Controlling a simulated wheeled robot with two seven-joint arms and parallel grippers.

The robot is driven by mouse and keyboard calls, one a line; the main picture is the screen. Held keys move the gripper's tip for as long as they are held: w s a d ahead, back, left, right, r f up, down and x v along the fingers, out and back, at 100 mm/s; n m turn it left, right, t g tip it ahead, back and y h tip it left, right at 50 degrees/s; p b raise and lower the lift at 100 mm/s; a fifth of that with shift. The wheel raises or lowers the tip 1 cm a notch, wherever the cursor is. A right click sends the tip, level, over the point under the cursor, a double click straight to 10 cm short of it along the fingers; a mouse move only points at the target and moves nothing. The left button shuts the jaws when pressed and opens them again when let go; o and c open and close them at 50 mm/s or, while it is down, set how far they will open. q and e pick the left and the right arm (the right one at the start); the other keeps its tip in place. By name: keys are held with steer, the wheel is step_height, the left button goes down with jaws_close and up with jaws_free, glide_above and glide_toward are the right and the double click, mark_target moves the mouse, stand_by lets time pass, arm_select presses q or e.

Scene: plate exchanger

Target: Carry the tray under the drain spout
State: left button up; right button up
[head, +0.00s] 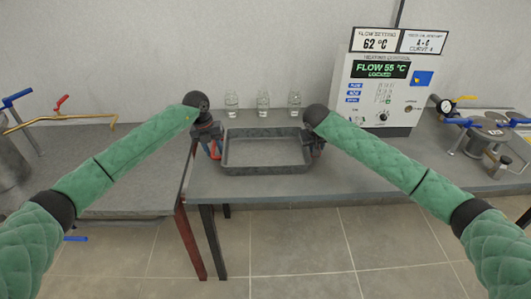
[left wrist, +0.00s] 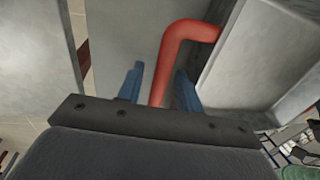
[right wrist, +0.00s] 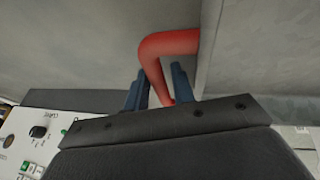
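The tray (head: 265,168) is a grey, shallow, open rectangular pan, empty inside, at the front of the right-hand table. It has a red handle at each end. My left gripper (head: 213,145) is at its left end. In the left wrist view the red handle (left wrist: 175,50) passes between the blue fingers (left wrist: 160,88), with a visible gap on one side. My right gripper (head: 313,145) is at the right end. In the right wrist view its fingers (right wrist: 160,85) close in on both sides of the other red handle (right wrist: 168,44). No drain spout is clearly identifiable.
Several glass jars (head: 263,100) stand behind the tray. A white heating control box (head: 383,92) stands at the back right, with blue-handled pipework (head: 490,130) beyond it. A brass pipe (head: 65,118) with a red lever is over the left table (head: 115,200). A narrow gap separates the tables.

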arm_select(q)
steer(key=shift+c, duration=0.5)
arm_select(e)
steer(key=shift+c, duration=0.5)
arm_select(q)
steer(key=c, duration=0.3)
arm_select(e)
steer(key=c, duration=0.3)
arm_select(q)
jaws_close()
arm_select(e)
jaws_close()
arm_select(q)
steer(key=shift+r, duration=0.15)
arm_select(e)
steer(key=shift+r, duration=0.2)
